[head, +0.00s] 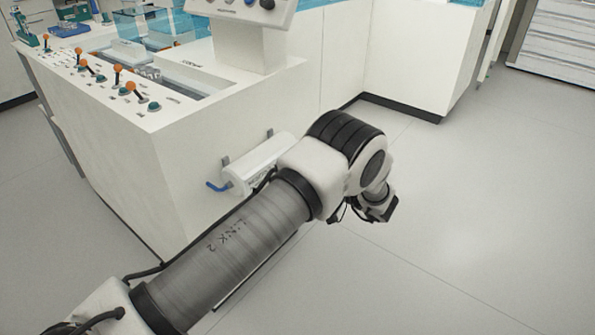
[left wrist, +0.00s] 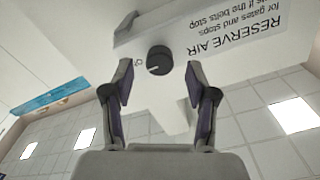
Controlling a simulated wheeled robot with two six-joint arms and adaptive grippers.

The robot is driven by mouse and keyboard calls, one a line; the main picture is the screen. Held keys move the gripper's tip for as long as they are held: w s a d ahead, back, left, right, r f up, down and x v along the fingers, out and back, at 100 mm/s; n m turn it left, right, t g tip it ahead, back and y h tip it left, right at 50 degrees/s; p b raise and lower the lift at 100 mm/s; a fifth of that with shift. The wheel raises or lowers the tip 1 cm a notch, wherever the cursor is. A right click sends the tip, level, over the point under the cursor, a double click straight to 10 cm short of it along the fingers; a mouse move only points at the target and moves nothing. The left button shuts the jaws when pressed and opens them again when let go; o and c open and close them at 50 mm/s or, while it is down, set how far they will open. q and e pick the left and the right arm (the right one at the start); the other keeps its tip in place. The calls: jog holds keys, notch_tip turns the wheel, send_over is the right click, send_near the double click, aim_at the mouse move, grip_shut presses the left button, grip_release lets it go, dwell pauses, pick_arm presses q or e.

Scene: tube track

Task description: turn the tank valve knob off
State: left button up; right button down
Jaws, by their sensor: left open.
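The white reserve air tank (head: 262,163) is mounted low on the side of the white cabinet, partly hidden behind my left arm. In the left wrist view the tank (left wrist: 215,22) appears upside down, with the lettering RESERVE AIR on it. Its round black valve knob (left wrist: 159,59) has a light pointer mark and a small printed mark to its left. My left gripper (left wrist: 159,82) is open and empty. Its fingertips lie either side of the knob in the picture; whether they touch it I cannot tell. The knob is hidden in the head view. My right gripper is not in view.
A blue hose (head: 217,186) sticks out at the tank's left end. The cabinet (head: 130,150) carries orange-topped levers (head: 118,72) and a control panel (head: 240,10). Open grey floor (head: 480,200) lies to the right.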

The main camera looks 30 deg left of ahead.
pick_arm(q)
jog(key=shift+w+a, duration=0.15)
jog(key=shift+a, duration=1.25)
grip_shut()
jog(key=shift+n, duration=0.3)
jog(key=n+p, duration=0.1)
jog(key=n, duration=1.6)
jog(key=shift+w, duration=0.1)
jog(key=shift+n, duration=0.3)
